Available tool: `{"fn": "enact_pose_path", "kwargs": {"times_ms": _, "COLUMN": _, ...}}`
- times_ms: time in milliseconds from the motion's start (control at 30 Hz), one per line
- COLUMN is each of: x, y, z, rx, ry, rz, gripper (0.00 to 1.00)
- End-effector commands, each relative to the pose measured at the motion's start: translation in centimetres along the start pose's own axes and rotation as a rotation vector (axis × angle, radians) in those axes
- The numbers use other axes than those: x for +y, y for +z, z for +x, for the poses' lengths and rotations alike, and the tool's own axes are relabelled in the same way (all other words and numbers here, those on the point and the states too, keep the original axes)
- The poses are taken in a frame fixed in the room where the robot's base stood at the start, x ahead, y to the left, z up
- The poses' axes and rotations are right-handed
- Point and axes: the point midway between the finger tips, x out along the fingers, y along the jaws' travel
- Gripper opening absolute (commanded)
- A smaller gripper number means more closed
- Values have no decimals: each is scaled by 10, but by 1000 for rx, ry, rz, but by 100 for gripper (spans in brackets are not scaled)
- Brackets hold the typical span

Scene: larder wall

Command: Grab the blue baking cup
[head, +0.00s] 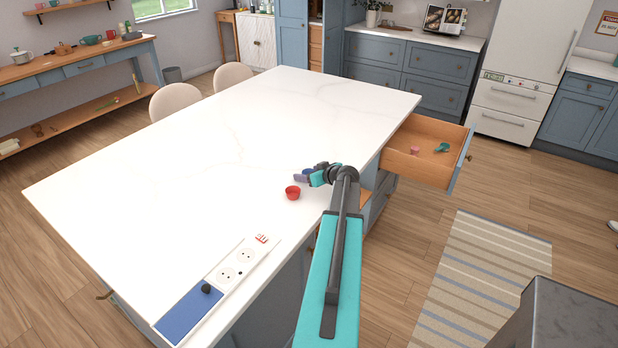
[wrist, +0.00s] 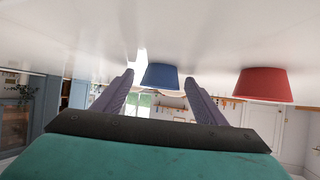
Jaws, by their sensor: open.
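The blue baking cup (wrist: 161,77) stands on the white table, which shows upside down in the wrist view. My gripper (wrist: 158,82) is open, with one purple finger on each side of the cup in that picture. A gap shows between each finger and the cup; I cannot tell how deep the cup is between them. In the head view, the blue cup (head: 307,171) is mostly hidden behind my gripper (head: 304,175), low over the table near its right edge.
A red baking cup (wrist: 263,85) stands close by on the white table (head: 230,130); it also shows in the head view (head: 293,193). An open drawer (head: 420,170) at the right holds a pink cup (head: 415,150) and a teal item (head: 442,148). The table's left part is clear.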

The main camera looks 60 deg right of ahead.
Motion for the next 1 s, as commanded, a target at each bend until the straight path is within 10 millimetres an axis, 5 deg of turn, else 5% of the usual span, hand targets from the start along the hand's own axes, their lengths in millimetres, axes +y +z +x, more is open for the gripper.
{"fn": "enact_pose_path", "kwargs": {"times_ms": 67, "x": 0, "y": 0, "z": 0, "rx": 0, "ry": 0, "rz": 0, "gripper": 64}}
{"fn": "enact_pose_path", "kwargs": {"times_ms": 300, "x": 0, "y": 0, "z": 0, "rx": 0, "ry": 1, "rz": 0, "gripper": 23}}
{"fn": "enact_pose_path", "kwargs": {"times_ms": 1000, "x": 1, "y": -9, "z": -5, "rx": 2, "ry": 2, "rz": -1, "gripper": 22}}
